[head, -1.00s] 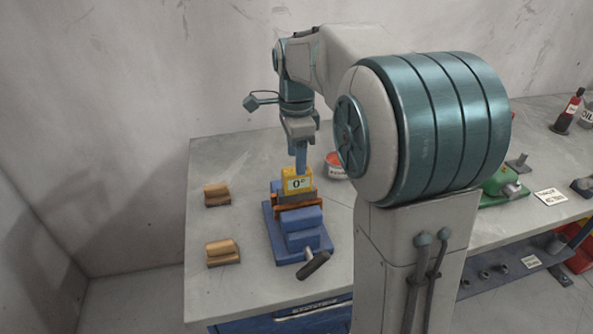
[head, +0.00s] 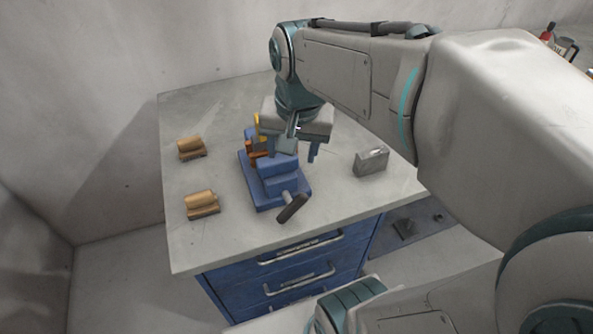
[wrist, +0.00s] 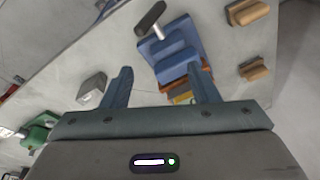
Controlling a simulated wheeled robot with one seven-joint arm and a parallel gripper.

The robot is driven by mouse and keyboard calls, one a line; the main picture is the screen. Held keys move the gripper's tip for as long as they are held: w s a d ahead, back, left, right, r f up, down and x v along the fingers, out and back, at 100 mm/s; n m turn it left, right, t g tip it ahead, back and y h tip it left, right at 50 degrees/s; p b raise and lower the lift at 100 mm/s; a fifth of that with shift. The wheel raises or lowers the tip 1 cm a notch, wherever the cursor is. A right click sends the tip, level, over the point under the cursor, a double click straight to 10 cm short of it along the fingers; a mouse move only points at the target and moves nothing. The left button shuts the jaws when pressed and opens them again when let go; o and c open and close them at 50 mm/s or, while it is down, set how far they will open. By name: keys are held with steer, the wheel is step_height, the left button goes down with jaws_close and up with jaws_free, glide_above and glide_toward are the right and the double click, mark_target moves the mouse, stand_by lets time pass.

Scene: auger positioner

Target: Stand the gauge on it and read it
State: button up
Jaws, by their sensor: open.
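The yellow gauge (head: 257,122) shows only as a sliver in the head view, behind my gripper; its display is hidden and I cannot read it now. It stands at an orange piece (head: 251,149) in the blue vise (head: 262,190), which has a dark handle (head: 292,208). In the wrist view the gauge (wrist: 181,98) is a small yellow patch beyond the palm edge, beside the orange piece. My gripper (head: 301,150) is open and empty above the right side of the vise. Its spread fingers (wrist: 160,70) show the vise partly between and beyond them.
A grey metal block (head: 371,162) stands on the bench (head: 225,105) right of the vise. Two tan wooden blocks (head: 191,148) (head: 202,204) lie to the left. Blue drawers (head: 300,262) are below the front edge. Bare bench lies around the vise.

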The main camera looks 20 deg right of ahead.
steer(key=s+f+n+t, duration=0.1)
steer(key=s+f+n, duration=0.3)
steer(key=s+n, duration=0.1)
steer(key=shift+s+f, duration=0.4)
steer(key=shift+s, duration=0.05)
stand_by(1.6)
